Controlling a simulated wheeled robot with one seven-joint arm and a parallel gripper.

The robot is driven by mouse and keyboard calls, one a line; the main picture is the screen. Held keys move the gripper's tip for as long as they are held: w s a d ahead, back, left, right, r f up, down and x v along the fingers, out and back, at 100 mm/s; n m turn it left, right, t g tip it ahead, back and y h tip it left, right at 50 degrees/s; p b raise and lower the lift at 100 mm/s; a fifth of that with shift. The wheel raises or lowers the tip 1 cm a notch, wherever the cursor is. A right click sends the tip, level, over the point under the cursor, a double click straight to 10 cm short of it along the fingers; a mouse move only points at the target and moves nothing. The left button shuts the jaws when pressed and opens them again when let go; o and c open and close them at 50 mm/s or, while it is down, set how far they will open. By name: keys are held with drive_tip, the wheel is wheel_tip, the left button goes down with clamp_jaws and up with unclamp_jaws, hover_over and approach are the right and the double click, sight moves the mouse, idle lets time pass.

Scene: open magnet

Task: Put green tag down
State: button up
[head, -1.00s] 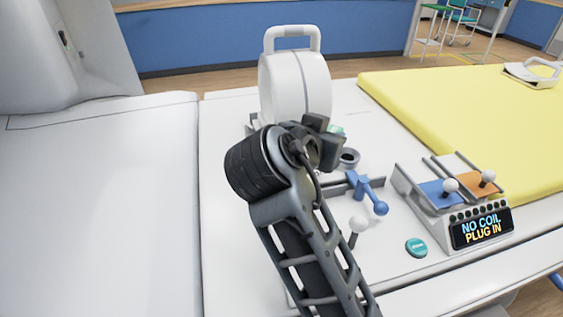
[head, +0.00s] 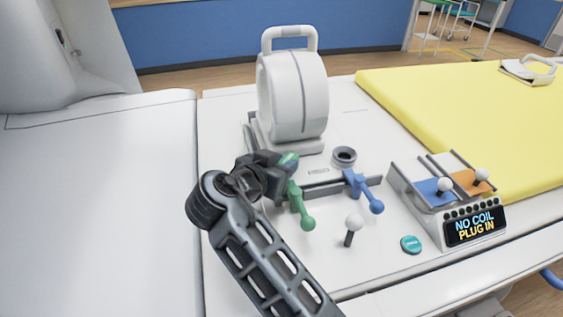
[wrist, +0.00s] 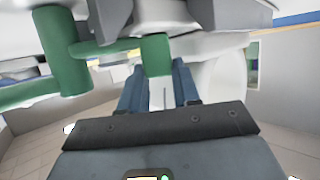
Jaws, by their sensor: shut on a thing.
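Only a small part of the tag shows between the dark fingers. In the wrist view, a green piece (wrist: 157,55) is between the blue-grey fingertips. A green lever (head: 294,192) with a round knob stands just below the gripper in the head view. Thick green parts (wrist: 65,50) fill the upper left of the wrist view, close to the fingers.
The coil (head: 292,95) stands on its base behind the gripper. A blue lever (head: 358,184), a dark ring (head: 344,156), a white-knobbed stick (head: 352,225), a teal disc (head: 411,244) and a control box (head: 474,227) lie to the right. The left white surface (head: 100,200) is clear.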

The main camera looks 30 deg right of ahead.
drive_tip(key=shift+f, duration=0.2)
drive_tip(key=o, duration=1.1)
drive_tip(key=shift+r, duration=0.1)
drive_tip(key=shift+c, duration=0.2)
drive_tip(key=shift+r, duration=0.2)
drive_tip(key=shift+s+a, duration=0.15)
drive_tip(key=shift+a, duration=0.15)
drive_tip(key=b+v, duration=0.1)
drive_tip(key=v, duration=1)
drive_tip(key=shift+s+b, duration=0.15)
drive_tip(key=shift+b, duration=0.15)
drive_tip(key=shift+a, duration=0.1)
